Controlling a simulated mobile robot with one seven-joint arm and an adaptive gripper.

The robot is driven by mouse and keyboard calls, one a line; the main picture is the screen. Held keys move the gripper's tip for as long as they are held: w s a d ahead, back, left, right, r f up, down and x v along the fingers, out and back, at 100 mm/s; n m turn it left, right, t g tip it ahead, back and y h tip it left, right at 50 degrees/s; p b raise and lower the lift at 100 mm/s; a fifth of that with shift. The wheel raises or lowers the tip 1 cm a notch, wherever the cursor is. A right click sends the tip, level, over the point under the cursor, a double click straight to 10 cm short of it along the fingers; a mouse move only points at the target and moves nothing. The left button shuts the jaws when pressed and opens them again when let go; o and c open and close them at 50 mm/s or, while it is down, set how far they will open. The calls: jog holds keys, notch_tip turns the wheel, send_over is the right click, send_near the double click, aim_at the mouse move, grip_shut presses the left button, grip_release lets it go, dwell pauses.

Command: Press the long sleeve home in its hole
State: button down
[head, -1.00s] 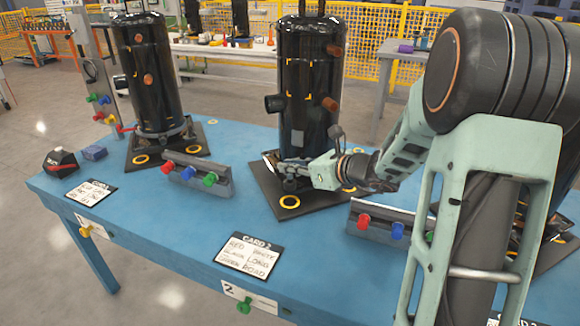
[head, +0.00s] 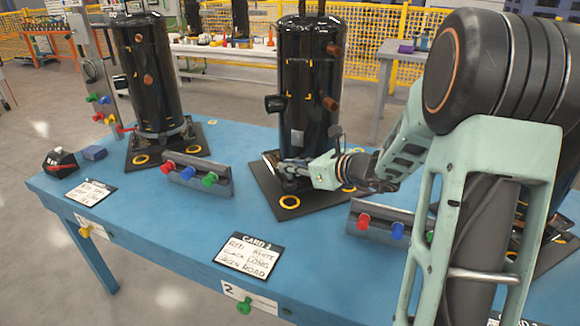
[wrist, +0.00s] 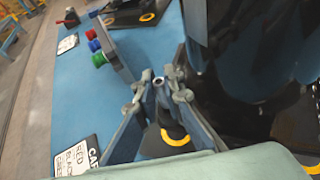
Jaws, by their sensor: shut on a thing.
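My gripper (head: 283,166) is at the lower left of the middle black compressor (head: 310,80), low over its dark base plate (head: 289,206). In the wrist view its fingertips (wrist: 162,88) are closed around a small grey tube with an open round top, which I take to be the long sleeve (wrist: 160,82). The sleeve looks about upright between the fingers. Its lower end and the hole are hidden by the fingers, so I cannot tell how deep it sits. The black compressor body (wrist: 265,50) is close on the right in the wrist view.
A grey rack (head: 197,177) with red, blue and green plugs stands to the left, and another rack (head: 384,222) to the right. Card 2 (head: 249,256) lies on the blue table in front. A second compressor (head: 152,75) stands at the left.

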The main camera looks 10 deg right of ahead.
jog(key=shift+f+b, duration=1.2)
jog(key=shift+f, duration=0.15)
jog(key=c, duration=2)
grip_release()
jog(key=shift+o, duration=0.2)
jog(key=v, duration=1.2)
jog(key=shift+r, duration=0.1)
